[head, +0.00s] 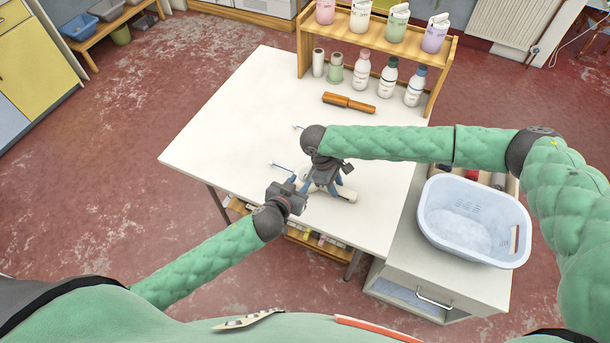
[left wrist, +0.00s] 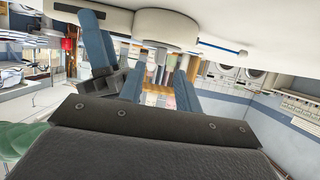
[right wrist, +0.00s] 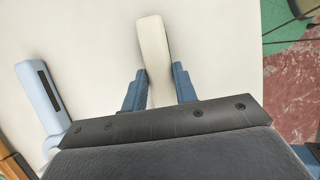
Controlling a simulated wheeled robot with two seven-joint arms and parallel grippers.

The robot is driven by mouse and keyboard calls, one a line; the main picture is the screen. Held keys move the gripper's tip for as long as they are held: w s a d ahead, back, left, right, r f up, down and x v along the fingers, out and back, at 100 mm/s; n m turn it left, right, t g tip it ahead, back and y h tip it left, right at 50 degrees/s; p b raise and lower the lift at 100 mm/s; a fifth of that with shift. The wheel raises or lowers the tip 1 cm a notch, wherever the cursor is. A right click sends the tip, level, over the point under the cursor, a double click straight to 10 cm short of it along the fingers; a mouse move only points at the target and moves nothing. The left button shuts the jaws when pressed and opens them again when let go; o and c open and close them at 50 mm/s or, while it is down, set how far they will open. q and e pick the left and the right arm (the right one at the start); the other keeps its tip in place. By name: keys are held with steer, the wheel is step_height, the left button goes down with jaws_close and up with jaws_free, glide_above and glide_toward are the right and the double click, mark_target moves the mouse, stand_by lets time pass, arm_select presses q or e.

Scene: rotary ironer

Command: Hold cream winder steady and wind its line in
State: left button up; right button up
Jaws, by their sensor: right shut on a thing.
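The cream winder (head: 345,195) lies on the white table near its front edge, partly hidden by my grippers. In the right wrist view its cream bar (right wrist: 152,55) stands between the fingers of my right gripper (right wrist: 158,88), which is shut on it. My right gripper also shows in the head view (head: 325,183). My left gripper (head: 294,185) is just left of it, low at the table edge. In the left wrist view my left gripper (left wrist: 160,88) has its fingers apart, just below a round cream part (left wrist: 165,28), with a grey post between them. The line cannot be made out clearly.
A thin blue-tipped rod (head: 283,167) lies on the table. An orange-brown tool (head: 348,103) and a wooden rack (head: 440,60) with bottles are farther back. A pale blue basket (head: 473,222) stands on the right cabinet. The table's left part (head: 225,140) is clear.

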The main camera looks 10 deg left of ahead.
mark_target(304, 177)
arm_select(q)
steer(key=shift+x, duration=2.5)
jaws_close()
